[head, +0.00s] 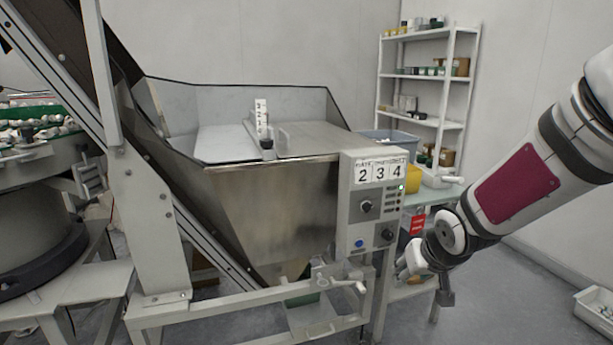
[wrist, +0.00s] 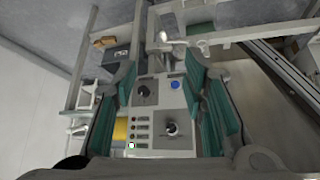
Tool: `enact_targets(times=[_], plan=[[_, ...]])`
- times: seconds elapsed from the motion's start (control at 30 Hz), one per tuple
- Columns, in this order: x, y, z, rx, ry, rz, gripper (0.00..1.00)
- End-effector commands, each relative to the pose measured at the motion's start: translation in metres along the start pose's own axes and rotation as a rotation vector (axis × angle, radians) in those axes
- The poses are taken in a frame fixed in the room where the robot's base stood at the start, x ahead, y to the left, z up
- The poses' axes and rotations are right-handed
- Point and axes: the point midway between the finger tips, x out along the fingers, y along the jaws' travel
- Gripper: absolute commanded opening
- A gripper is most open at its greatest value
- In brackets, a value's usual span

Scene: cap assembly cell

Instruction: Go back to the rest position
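My gripper (head: 424,272) hangs at the end of my arm on the right of the head view, close to the right side of the control panel (head: 372,205). In the wrist view my gripper (wrist: 160,68) shows two fingers with teal pads, spread wide apart, with nothing held between them. The control panel (wrist: 158,105) with its dark knobs and blue button lies beyond the fingers. Whether the gripper touches the panel cannot be told; the wrist view shows a gap.
A metal hopper (head: 270,185) with a sloped conveyor fills the middle. A round feeder bowl (head: 35,225) stands left. Behind are a shelf (head: 425,72), a grey-blue bin (head: 388,140) and a yellow bin (head: 412,180). A white tray (head: 597,310) is on the floor; open floor lies lower right.

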Motion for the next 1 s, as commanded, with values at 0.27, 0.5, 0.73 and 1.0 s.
enact_targets(times=[0.27, 0.5, 0.73, 1.0], plan=[[-0.105, 0.009, 0.06, -0.03, -0.192, 0.168, 0.39], [-0.193, -0.001, 0.13, 0.006, -0.344, 0.188, 0.39], [-0.249, -0.018, 0.193, 0.031, -0.462, 0.115, 0.39], [-0.29, -0.035, 0.249, 0.028, -0.555, 0.004, 0.39]])
